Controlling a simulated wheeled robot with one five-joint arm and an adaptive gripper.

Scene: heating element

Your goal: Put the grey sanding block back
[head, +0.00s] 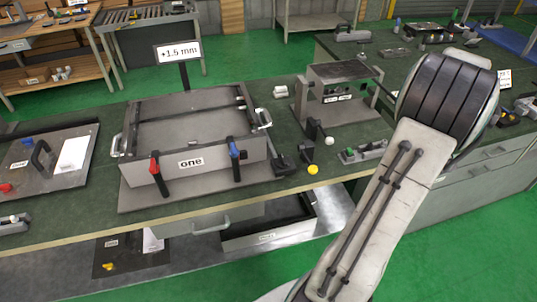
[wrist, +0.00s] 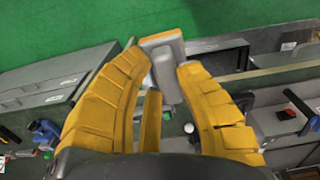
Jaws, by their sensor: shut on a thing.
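The grey sanding block (wrist: 163,45) shows at the top middle of the wrist view, with an orange-yellow strip along its far edge. My gripper (wrist: 161,68) has its yellow fingers closed on the block's grey part from both sides. The block is held above the bench and floor area. In the head view my arm fills the right side; the gripper and block cannot be seen there. Which spot on the bench is the block's own place cannot be told from these frames.
The green bench (head: 240,190) carries a grey box fixture labelled "one" (head: 190,162) with red and blue clamps. A grey stand (head: 338,95), a white ball (head: 329,140) and a yellow knob (head: 312,169) are to its right. A "+1.5 mm" sign (head: 179,52) stands behind.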

